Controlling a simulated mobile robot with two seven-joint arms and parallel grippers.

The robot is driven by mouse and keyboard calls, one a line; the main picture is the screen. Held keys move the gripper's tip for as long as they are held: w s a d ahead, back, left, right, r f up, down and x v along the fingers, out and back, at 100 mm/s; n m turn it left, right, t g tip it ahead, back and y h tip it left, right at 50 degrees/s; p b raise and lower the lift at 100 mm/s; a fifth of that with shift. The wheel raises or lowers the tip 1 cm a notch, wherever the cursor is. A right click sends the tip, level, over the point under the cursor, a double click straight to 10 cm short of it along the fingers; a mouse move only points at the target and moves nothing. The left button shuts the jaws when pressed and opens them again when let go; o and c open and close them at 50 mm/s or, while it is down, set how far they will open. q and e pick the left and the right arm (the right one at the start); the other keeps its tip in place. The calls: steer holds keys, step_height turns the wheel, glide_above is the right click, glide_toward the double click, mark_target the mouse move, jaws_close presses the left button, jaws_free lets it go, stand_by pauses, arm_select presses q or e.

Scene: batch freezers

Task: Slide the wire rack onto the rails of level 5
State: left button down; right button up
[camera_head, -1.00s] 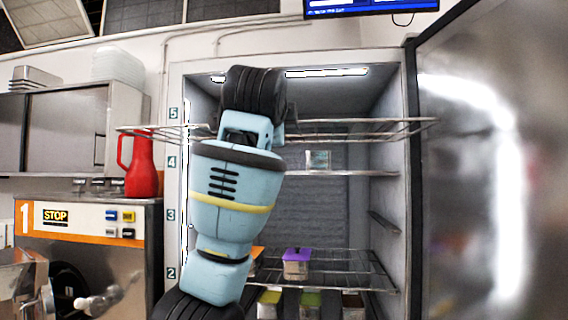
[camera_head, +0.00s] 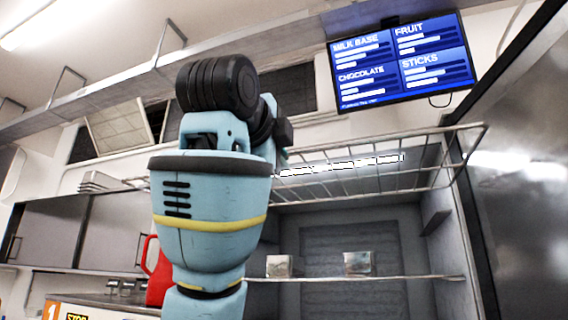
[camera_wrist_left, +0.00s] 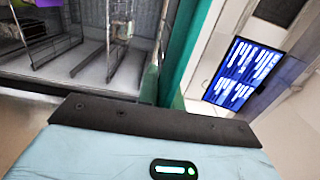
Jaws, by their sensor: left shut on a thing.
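The wire rack (camera_head: 385,168) is a thin metal grid, held at the freezer's mouth in the head view. It spans the opening and overlaps the ceiling light; its left part is largely behind my arm. My left gripper (camera_head: 282,145) is shut on the rack's near side; my wrist mostly hides the grip. In the left wrist view its green fingers (camera_wrist_left: 178,70) show, but the held part is unclear. The freezer (camera_head: 330,235) stands open. One side rail (camera_head: 435,221) shows on its right wall; level numbers are not visible now. My right gripper is not in view.
A lower wire shelf (camera_head: 400,278) holds two small containers (camera_head: 279,265) (camera_head: 358,262). The open steel door (camera_head: 525,190) bounds the right. A red jug (camera_head: 159,275) stands left, partly behind my arm. A screen (camera_head: 402,62) hangs above the freezer.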

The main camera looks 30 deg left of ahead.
arm_select(q)
steer(key=shift+r, duration=0.1)
glide_toward(304, 183)
steer(key=shift+a+r+x, duration=0.1)
steer(key=shift+r+x, duration=0.05)
steer(key=shift+x, duration=0.95)
steer(key=shift+a+r+x, duration=0.1)
steer(key=shift+r+x, duration=0.05)
steer(key=shift+x, duration=0.95)
steer(key=shift+s+f, duration=0.1)
steer(key=shift+f, duration=0.1)
steer(key=shift+x, duration=3)
steer(key=shift+x, duration=2.95)
steer(key=shift+d+f, duration=0.1)
steer(key=shift+d, duration=0.05)
steer(key=shift+w, duration=0.2)
